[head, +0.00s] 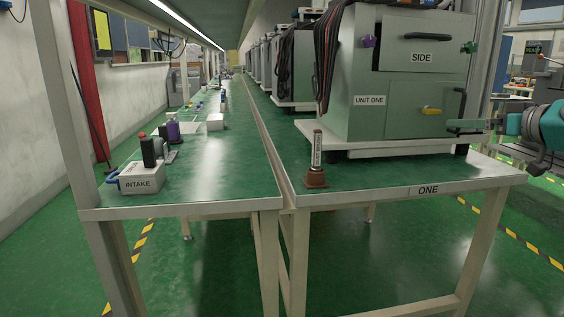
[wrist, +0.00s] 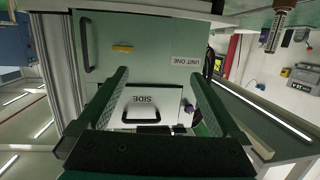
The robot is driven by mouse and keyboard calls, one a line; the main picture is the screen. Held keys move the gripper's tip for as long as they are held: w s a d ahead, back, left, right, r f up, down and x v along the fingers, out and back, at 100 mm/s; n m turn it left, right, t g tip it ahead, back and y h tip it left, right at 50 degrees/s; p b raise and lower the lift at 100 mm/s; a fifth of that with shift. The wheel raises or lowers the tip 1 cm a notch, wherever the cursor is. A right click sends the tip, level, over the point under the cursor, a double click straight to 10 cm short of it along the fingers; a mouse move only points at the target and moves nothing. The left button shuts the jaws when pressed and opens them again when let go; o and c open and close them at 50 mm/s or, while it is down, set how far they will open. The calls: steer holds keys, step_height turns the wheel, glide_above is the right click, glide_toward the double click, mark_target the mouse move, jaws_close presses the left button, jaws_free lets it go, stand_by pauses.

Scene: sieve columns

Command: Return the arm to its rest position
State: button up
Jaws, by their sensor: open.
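My gripper (head: 466,127) is at the right edge of the head view, with part of my arm behind it. It points left, toward the front right of the grey-green cabinet marked UNIT ONE (head: 406,75). In the wrist view, which is upside down, my gripper (wrist: 158,76) has its two green fingers wide apart with nothing held between them. Behind them is the cabinet, with its SIDE drawer (wrist: 147,106) and UNIT ONE label. Whether a finger touches the cabinet I cannot tell.
The cabinet stands on the green bench marked ONE (head: 428,190). A small upright column on a brown base (head: 316,160) stands at its front left corner. A white INTAKE box (head: 141,178) is on the left bench. The floor at right, with striped tape, looks clear.

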steer(key=s+a+f+n+g+y, duration=0.2)
steer(key=a+g, duration=0.1)
steer(key=a, duration=0.9)
steer(key=s+a+f+n+g+y, duration=0.1)
steer(key=a+f+g, duration=0.15)
steer(key=a, duration=0.95)
steer(key=s+a+f+g+h+p, duration=0.1)
steer(key=s+a+f+g, duration=0.3)
steer(key=s+a+f, duration=0.6)
steer(key=s+d+f+m+g+h+p, duration=0.1)
steer(key=s+f+m+g+h, duration=0.4)
steer(key=s+f, duration=1.5)
steer(key=s+d+g, duration=0.1)
steer(key=s+g, duration=0.1)
steer(key=s, duration=0.2)
steer(key=shift+s+f+g, duration=0.15)
steer(key=shift+f+g, duration=0.2)
steer(key=shift+f, duration=0.05)
